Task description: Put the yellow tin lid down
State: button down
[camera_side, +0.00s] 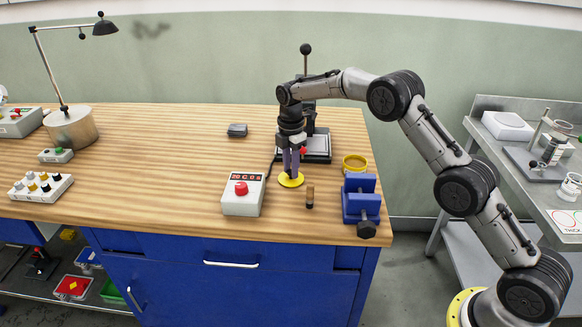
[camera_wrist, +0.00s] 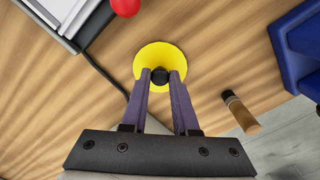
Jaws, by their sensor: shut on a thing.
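The yellow tin lid (camera_side: 290,180) is a flat round disc with a small black knob at its middle. In the wrist view the lid (camera_wrist: 158,58) lies between and beyond my fingertips. My gripper (camera_side: 291,168) points down and is shut on the black knob (camera_wrist: 159,75). The lid is level and at or very near the wooden bench top (camera_side: 190,135); I cannot tell whether it touches. A yellow open tin (camera_side: 355,163) stands to the right of the lid, behind the blue vise.
A white box with a red button (camera_side: 242,192) stands left of the lid. A black stand with a grey base (camera_side: 317,148) is behind. The bench's left middle is clear.

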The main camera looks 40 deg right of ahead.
jog(key=shift+f, duration=0.1)
jog(key=c, duration=0.7)
grip_release()
jog(key=s+r+m+t, duration=0.1)
jog(key=s+r+m, duration=0.15)
jog(key=r, duration=0.75)
jog(key=s+r+m, duration=0.1)
jog(key=s+r, duration=0.3)
jog(key=r, duration=0.7)
jog(key=s+a+r+m+t, duration=0.15)
jog(key=s+r+m, duration=0.35)
jog(key=s, duration=0.7)
jog(key=s+f+m+t, duration=0.1)
jog(key=s+f+m, duration=0.1)
jog(key=s, duration=0.6)
jog(key=s+f+m+t, duration=0.1)
jog(key=s+f+m, duration=0.2)
jog(key=s, duration=0.5)
jog(key=s+f+m+t, duration=0.1)
jog(key=s+m, duration=0.3)
jog(key=s, duration=0.4)
jog(key=shift+s+f+m, duration=0.25)
jog(key=shift+f, duration=0.45)
